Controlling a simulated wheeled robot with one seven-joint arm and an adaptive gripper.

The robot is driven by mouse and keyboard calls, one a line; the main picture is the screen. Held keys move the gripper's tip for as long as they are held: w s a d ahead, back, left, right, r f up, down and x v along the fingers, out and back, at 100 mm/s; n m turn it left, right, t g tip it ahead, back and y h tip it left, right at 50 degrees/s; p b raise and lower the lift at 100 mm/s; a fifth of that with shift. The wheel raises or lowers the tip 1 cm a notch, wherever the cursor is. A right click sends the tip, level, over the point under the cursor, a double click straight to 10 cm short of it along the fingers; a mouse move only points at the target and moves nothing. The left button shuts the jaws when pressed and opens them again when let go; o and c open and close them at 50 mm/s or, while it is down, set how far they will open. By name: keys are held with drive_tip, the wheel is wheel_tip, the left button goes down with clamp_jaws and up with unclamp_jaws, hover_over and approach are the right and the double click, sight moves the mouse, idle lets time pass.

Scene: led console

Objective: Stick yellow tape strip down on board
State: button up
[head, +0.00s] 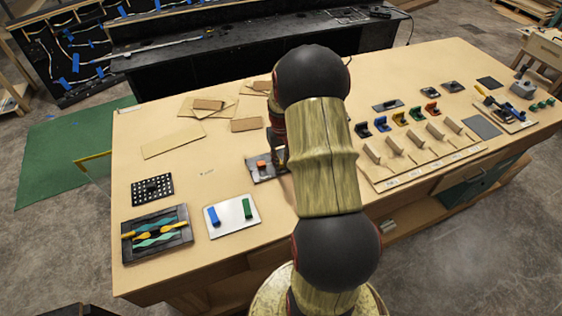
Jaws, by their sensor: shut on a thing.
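My gripper (281,156) is low over the middle of the table, largely hidden behind my own arm. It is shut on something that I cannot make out. Just left of it is a small dark plate with an orange block (261,165) on it; I cannot tell whether the gripper touches the plate. A white board (233,223) lies front left, with a blue piece (213,215) and a green piece (247,208) on it. I cannot clearly see a separate yellow tape strip.
A dark tray (184,255) with yellow and teal pieces lies front left, near a black perforated plate (138,190). Brown sheets (173,141) lie at the back. A rack with several coloured clips (398,118) stands to the right. Table between sheets and white board is mostly clear.

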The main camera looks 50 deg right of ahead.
drive_tip(key=shift+f, duration=0.35)
idle(0.8)
drive_tip(key=o, duration=0.8)
wheel_tip(320, 180, up, 12)
idle(0.4)
